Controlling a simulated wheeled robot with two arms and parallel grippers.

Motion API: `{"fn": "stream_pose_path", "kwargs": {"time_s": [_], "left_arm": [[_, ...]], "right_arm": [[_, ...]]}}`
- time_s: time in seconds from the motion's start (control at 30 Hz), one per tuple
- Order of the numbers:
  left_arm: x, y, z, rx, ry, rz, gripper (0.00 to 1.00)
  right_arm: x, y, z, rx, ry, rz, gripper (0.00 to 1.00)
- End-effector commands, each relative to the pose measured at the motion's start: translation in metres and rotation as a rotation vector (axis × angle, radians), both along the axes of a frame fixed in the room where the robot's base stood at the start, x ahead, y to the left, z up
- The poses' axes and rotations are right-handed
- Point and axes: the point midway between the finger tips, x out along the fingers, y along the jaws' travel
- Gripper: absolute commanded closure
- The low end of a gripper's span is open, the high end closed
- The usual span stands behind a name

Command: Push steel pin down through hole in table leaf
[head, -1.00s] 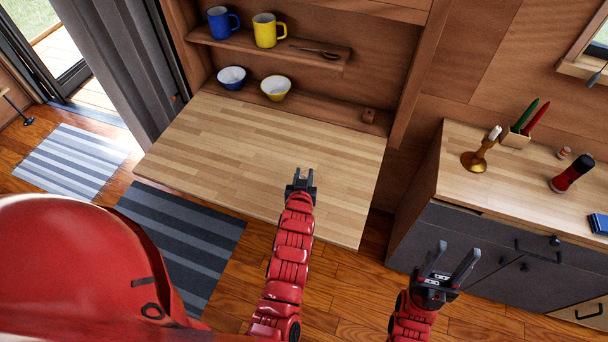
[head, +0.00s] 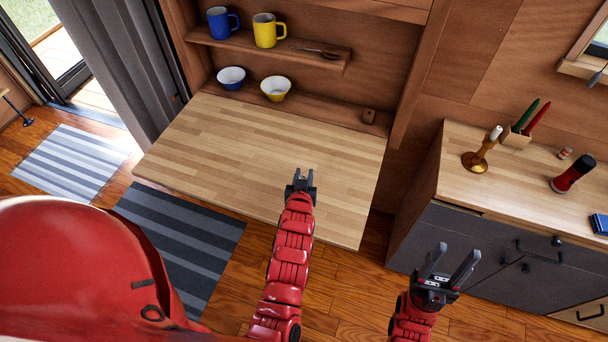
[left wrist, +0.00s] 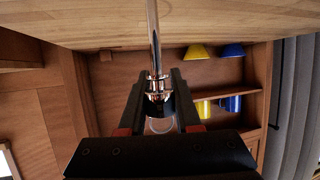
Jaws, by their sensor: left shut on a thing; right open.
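The table leaf (head: 270,140) is a light wood-strip board below the shelves, folded out level. My left gripper (head: 301,176) is over its front part, right of the middle. In the left wrist view my left gripper (left wrist: 158,92) is shut on the steel pin (left wrist: 153,42), around its collared end. The shiny shaft runs from the fingers across the leaf (left wrist: 90,22) to the picture's edge. Its tip and the hole are out of sight, so I cannot tell whether it is in the hole. My right gripper (head: 452,264) is open and empty, right of the leaf.
Blue mug (head: 219,22), yellow mug (head: 265,31) and two bowls stand on the shelves behind the leaf. A grey cabinet (head: 470,232) stands at the right, with a brass stand (head: 476,160) and small items on top. The leaf's top looks clear around my left gripper.

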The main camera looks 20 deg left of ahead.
Motion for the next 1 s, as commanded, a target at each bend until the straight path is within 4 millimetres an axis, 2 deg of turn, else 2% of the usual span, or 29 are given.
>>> {"fn": "stream_pose_path", "kwargs": {"time_s": [1.0], "left_arm": [[0.000,0.001,-0.023,0.000,0.000,0.001,1.00]], "right_arm": [[0.000,0.000,-0.020,0.000,0.000,0.000,0.50]]}}
